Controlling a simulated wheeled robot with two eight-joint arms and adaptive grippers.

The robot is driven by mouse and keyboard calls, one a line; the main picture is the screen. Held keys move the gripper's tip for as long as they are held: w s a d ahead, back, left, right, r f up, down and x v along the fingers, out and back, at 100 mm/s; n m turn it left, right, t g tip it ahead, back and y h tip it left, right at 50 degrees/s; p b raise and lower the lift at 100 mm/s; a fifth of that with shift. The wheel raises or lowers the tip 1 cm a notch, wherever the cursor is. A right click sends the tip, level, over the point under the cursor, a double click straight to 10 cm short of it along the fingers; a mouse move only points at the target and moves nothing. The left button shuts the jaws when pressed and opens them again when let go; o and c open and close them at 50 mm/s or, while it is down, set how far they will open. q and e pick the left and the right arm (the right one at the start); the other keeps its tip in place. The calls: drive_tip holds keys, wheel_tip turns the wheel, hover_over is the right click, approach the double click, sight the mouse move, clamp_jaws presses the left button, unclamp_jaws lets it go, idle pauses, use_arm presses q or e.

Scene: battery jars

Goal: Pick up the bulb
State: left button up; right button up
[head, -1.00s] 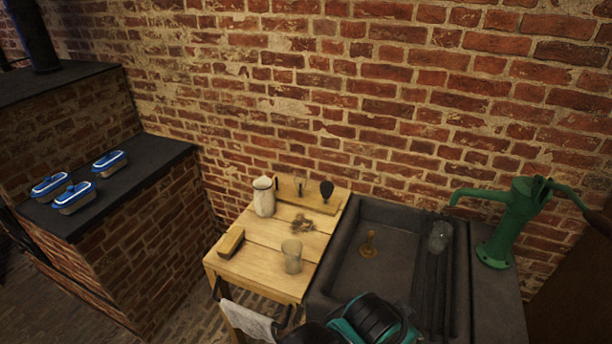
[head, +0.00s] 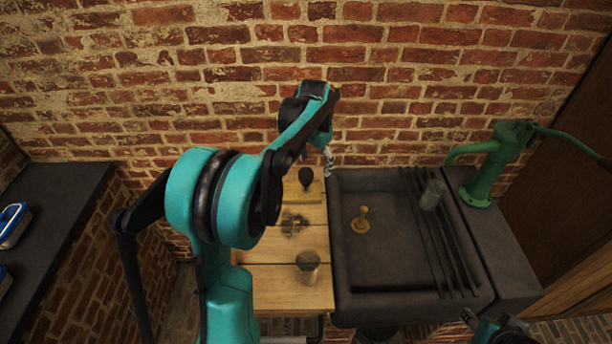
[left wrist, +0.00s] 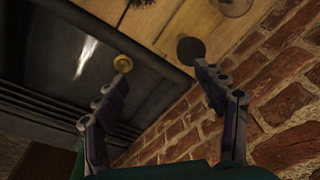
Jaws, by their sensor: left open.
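The bulb, a dark rounded black piece (head: 305,178), stands upright at the back of the wooden table, in or against the rack there. In the left wrist view it shows as a dark round shape (left wrist: 190,50) near the tip of one finger. I cannot tell whether a finger touches the bulb. Part of my right gripper (head: 469,318) shows at the bottom right; its jaws are unclear.
A glass jar (head: 308,266) and a brown tangle (head: 294,223) are on the wooden table (head: 270,287). The dark sink (head: 390,270) holds a small wooden-coloured stopper (head: 361,219) and another glass (head: 432,194). A green pump (head: 490,165) stands right. The brick wall is close behind.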

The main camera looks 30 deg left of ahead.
use_arm(q)
drive_tip(key=g, duration=0.2)
hover_over(306, 177)
drive_tip(key=w+a, duration=0.2)
drive_tip(key=f, duration=0.5)
drive_tip(key=shift+s+d+f+p, duration=0.15)
drive_tip(key=shift+s+f+p, duration=0.05)
drive_tip(key=shift+f+p, duration=0.2)
wheel_tip(306, 177, down, 3)
drive_tip(key=shift+w+r+b, duration=0.1)
drive_tip(key=shift+b, duration=0.3)
drive_tip(key=f, duration=0.1)
drive_tip(key=f+b, duration=0.1)
drive_tip(key=f, duration=0.3)
drive_tip(key=shift+w+d+f+b, duration=0.15)
drive_tip(key=shift+d+f+b, duration=0.1)
drive_tip(key=shift+b, duration=0.15)
drive_tip(key=shift+r, duration=0.1)
drive_tip(key=shift+c, duration=0.3)
drive_tip(key=c, duration=1)
